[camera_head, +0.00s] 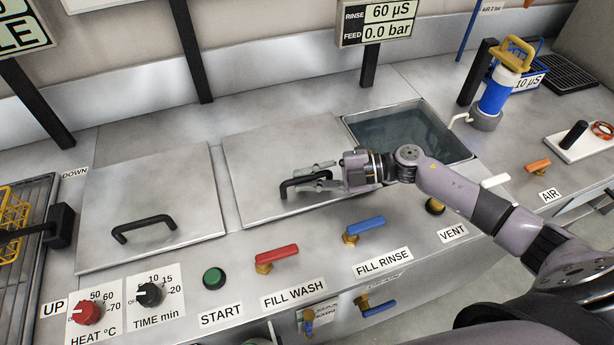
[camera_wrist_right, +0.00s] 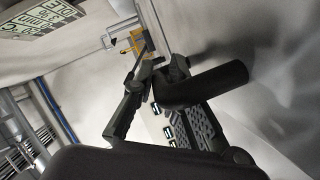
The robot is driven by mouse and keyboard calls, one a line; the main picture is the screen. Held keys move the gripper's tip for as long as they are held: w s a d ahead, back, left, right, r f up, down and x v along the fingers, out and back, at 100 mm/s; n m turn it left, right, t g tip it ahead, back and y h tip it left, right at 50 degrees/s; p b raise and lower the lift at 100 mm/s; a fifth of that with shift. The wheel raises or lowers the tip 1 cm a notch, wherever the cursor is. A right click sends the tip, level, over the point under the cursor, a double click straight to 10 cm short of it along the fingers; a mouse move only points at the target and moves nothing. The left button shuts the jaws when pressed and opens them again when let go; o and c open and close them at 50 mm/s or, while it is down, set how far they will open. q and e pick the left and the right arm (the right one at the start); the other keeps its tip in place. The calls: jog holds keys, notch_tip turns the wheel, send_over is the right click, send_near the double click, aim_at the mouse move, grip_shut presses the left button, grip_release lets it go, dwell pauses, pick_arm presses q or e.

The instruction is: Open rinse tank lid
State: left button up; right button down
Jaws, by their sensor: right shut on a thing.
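The rinse tank lid (camera_head: 275,160) is a flat grey metal plate with a black bar handle (camera_head: 288,187) near its front edge. It lies flat, to the left of an open rectangular tank (camera_head: 405,130) with water showing in it. My right gripper (camera_head: 308,182) reaches in from the right and is shut on the black handle. In the right wrist view, the handle (camera_wrist_right: 205,87) is a thick dark bar between the fingers. My left gripper is not in view.
Another closed lid (camera_head: 155,195) with a black handle (camera_head: 145,228) lies to the left. In front are a red lever (camera_head: 277,254), a blue lever (camera_head: 364,228) and a green button (camera_head: 213,278). A blue cylinder with a yellow handle (camera_head: 497,88) stands behind right.

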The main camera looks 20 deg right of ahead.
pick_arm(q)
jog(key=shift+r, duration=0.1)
pick_arm(e)
jog(key=shift+r, duration=0.1)
jog(key=shift+w+r+m+p, duration=0.15)
jog(key=shift+w+r+p, duration=0.05)
jog(key=shift+r+p, duration=0.45)
jog(key=shift+w+r+m+p, duration=0.15)
jog(key=shift+r+p, duration=0.35)
jog(key=shift+p, duration=0.2)
pick_arm(q)
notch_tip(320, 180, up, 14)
jog(key=p, duration=1.1)
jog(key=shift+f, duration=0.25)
pick_arm(e)
jog(key=w+r+m+g, duration=0.1)
jog(key=w+r+m, duration=0.1)
jog(key=r, duration=0.3)
jog(key=w+r+m+g+h, duration=0.1)
jog(key=w+r+m, duration=0.1)
jog(key=w+r, duration=0.3)
jog(key=shift+r+g, duration=0.4)
jog(key=shift+r, duration=0.35)
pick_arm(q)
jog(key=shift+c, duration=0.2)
pick_arm(e)
jog(key=shift+w, duration=0.1)
